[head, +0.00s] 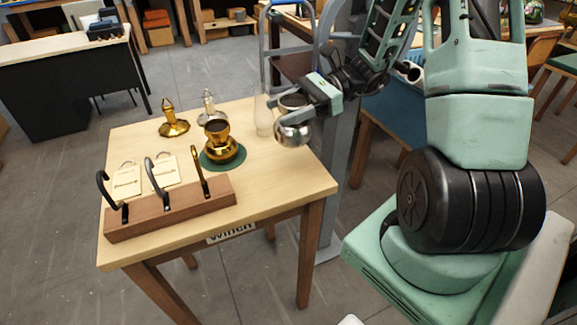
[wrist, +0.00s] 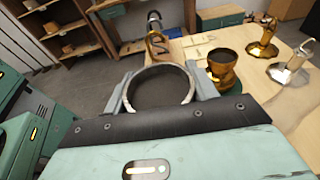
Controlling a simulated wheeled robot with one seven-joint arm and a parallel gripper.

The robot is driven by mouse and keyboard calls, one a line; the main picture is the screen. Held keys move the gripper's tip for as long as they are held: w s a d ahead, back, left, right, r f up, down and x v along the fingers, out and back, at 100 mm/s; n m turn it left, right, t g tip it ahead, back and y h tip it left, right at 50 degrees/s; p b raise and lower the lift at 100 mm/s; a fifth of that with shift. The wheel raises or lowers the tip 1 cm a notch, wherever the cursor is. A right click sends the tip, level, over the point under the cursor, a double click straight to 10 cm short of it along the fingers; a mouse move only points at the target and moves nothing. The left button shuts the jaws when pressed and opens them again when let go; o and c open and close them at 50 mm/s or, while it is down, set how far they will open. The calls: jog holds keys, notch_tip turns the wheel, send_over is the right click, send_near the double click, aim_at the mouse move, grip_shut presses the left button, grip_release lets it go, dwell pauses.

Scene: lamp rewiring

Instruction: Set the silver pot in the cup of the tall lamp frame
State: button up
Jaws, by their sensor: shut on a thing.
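The silver pot (head: 292,132) is round and shiny, and my gripper (head: 305,108) is shut on it, above the table's right edge. In the wrist view the pot's round rim and dark open mouth (wrist: 160,88) show between the fingers. A brass pot with a dark open cup on top (head: 220,150) stands on a green round mat (head: 208,163), left of my gripper; it also shows in the wrist view (wrist: 222,68). I cannot make out for sure which thing is the tall lamp frame or its cup.
A wooden block (head: 172,208) with three curved hooks stands at the table's front left, with two paper tags behind it. A brass cone-topped piece (head: 173,122), a silver one (head: 209,108) and a clear glass chimney (head: 264,117) stand farther back. The table's right front is clear.

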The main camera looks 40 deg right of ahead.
jog(key=shift+f+p, duration=0.55)
jog(key=shift+f, duration=4.25)
jog(key=shift+f, duration=0.3)
jog(key=o, duration=1.2)
jog(key=shift+b, duration=0.4)
jog(key=b+v, duration=0.1)
jog(key=v, duration=0.4)
jog(key=b+v, duration=0.1)
jog(key=v, duration=0.5)
jog(key=b+v, duration=0.1)
jog(key=v, duration=0.5)
jog(key=shift+s+d+r, duration=0.1)
jog(key=shift+s+r, duration=0.1)
jog(key=shift+r, duration=0.2)
